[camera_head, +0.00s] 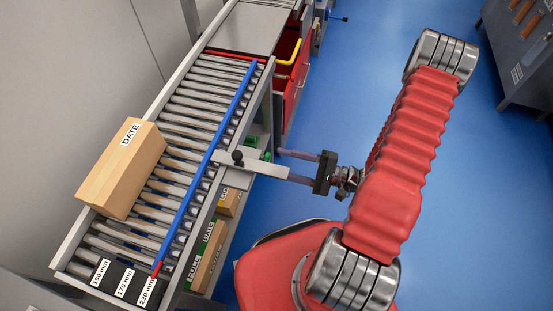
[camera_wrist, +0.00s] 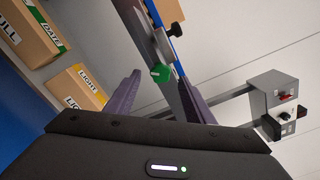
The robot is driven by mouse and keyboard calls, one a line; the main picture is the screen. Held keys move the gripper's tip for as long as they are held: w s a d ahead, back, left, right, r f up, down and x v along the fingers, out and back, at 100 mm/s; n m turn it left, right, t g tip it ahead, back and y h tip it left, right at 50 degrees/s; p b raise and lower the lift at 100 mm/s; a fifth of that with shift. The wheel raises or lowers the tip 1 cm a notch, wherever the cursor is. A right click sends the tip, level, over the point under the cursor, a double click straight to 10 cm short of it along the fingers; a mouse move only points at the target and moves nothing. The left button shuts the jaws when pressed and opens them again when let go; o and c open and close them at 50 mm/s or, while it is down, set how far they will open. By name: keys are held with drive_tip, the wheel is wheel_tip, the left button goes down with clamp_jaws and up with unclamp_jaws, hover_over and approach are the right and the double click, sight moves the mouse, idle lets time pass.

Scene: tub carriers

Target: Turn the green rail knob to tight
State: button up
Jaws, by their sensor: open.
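The green rail knob (camera_wrist: 160,73) shows in the wrist view on a metal bracket, close to a black knob (camera_wrist: 174,30). My gripper (camera_wrist: 158,84) is open, its two purple fingers spread to either side of the green knob in that view. No contact with the knob shows. In the head view my gripper (camera_head: 284,165) points left at the pale bracket (camera_head: 262,168) on the conveyor's right side. The black knob (camera_head: 237,157) stands on top there. Small green patches show by the bracket, but I cannot tell whether one is the knob. The blue guide rail (camera_head: 205,162) runs along the rollers.
A cardboard box (camera_head: 122,170) labelled DATE sits on the rollers at left. Labelled boxes (camera_head: 207,255) lie on a shelf below the conveyor. Blue floor (camera_head: 350,90) is open to the right. A grey control box (camera_wrist: 272,90) is at right in the wrist view.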

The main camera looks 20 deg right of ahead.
sight(265, 158)
drive_tip(key=shift+x, duration=1.85)
drive_tip(key=shift+c, duration=0.5)
drive_tip(key=c, duration=0.9)
drive_tip(key=shift+d, duration=0.3)
drive_tip(key=shift+c, duration=0.2)
drive_tip(key=shift+a, duration=0.3)
